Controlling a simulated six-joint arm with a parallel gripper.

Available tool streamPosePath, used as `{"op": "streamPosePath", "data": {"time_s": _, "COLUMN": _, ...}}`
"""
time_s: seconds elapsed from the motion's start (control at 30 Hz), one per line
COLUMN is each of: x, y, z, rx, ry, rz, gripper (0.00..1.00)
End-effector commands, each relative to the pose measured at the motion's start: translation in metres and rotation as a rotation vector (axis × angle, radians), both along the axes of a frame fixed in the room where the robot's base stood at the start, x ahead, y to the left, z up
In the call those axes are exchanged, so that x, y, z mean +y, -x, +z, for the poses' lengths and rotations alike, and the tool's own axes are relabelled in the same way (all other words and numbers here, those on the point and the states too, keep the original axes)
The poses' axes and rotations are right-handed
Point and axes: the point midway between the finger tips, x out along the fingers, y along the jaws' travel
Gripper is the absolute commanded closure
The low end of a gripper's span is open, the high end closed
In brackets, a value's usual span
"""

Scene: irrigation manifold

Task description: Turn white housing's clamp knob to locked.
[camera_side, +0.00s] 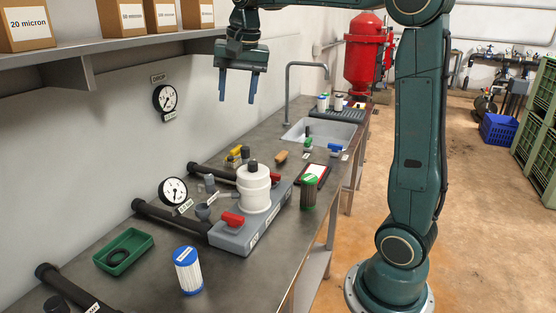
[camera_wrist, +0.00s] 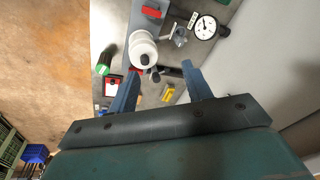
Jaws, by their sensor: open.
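The white housing (camera_side: 254,190) stands upright on a grey manifold block (camera_side: 232,238) on the bench. A dark knob (camera_side: 253,164) shows on its top; I cannot read whether it is at locked. The housing (camera_wrist: 141,44) also shows in the wrist view, beyond my fingertips, with a dark knob-like part at its near end. Red handles (camera_side: 232,219) sit on the block before and behind the housing. My gripper (camera_side: 237,100) points down, open and empty, well above the bench and apart from the housing. Its two blue fingers are spread in the wrist view (camera_wrist: 161,68).
A green tray (camera_side: 124,250) and a blue-capped filter (camera_side: 188,270) stand at the near end. A sink (camera_side: 320,133) and tap lie behind. Air around my gripper is free.

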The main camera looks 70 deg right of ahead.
Motion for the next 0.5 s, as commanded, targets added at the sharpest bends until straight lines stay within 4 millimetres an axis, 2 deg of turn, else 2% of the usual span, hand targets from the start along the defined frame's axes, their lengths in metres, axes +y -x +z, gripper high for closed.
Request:
{"op": "streamPosePath", "data": {"time_s": 0.03, "x": -0.010, "y": -0.011, "z": -0.002, "rx": 0.013, "ry": -0.011, "rz": -0.047, "gripper": 0.51}}
{"op": "streamPosePath", "data": {"time_s": 0.2, "x": -0.043, "y": -0.039, "z": -0.010, "rx": 0.045, "ry": -0.046, "rz": -0.206, "gripper": 0.51}}
{"op": "streamPosePath", "data": {"time_s": 0.5, "x": -0.106, "y": -0.079, "z": -0.036, "rx": 0.101, "ry": -0.100, "rz": -0.492, "gripper": 0.51}}
